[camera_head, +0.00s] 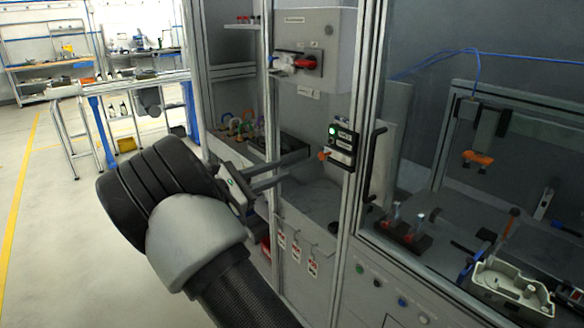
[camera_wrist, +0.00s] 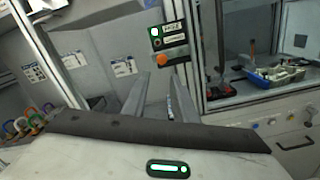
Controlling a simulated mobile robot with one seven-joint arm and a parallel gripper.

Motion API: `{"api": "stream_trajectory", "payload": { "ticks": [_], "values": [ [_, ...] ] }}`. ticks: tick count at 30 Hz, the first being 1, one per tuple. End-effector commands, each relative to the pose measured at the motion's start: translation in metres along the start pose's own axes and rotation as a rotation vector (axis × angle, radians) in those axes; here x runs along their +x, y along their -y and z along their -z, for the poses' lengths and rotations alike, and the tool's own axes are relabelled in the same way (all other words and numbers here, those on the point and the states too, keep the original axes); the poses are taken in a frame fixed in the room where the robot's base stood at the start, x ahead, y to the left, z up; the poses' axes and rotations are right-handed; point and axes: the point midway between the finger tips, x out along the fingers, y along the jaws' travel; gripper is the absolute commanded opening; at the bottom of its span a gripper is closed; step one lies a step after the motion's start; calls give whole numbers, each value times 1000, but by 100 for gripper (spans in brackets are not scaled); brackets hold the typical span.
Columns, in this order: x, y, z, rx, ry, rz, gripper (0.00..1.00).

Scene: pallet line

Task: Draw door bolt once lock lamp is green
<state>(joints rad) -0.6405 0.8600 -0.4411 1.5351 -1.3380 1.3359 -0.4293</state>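The black lock box (camera_head: 343,146) sits on the door post, and its lock lamp (camera_head: 332,131) glows green. The lamp also shows green in the wrist view (camera_wrist: 155,31). The orange bolt knob (camera_head: 323,155) sticks out at the lower left of the box; it also shows in the wrist view (camera_wrist: 162,60). My gripper (camera_head: 298,166) is left of the knob, its fingers pointing toward it. In the wrist view my gripper (camera_wrist: 162,76) has its two fingers apart, with nothing between them. The knob appears just beyond the fingertips, apart from them.
A black door handle (camera_head: 371,155) is right of the lock box. A grey cabinet with a red switch (camera_head: 306,63) is above. Several tags (camera_head: 297,252) hang below my gripper. Behind the glass are a fixture and a grey tray (camera_head: 512,292). Open floor lies left.

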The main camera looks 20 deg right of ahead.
Motion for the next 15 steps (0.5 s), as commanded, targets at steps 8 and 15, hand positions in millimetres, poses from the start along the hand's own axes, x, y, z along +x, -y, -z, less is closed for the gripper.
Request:
{"api": "stream_trajectory", "payload": {
  "ticks": [8, 15],
  "values": [
    [-22, 0, 0, 0, 0, 0, 26],
    [-22, 0, 0, 0, 0, 0, 26]
  ]
}}
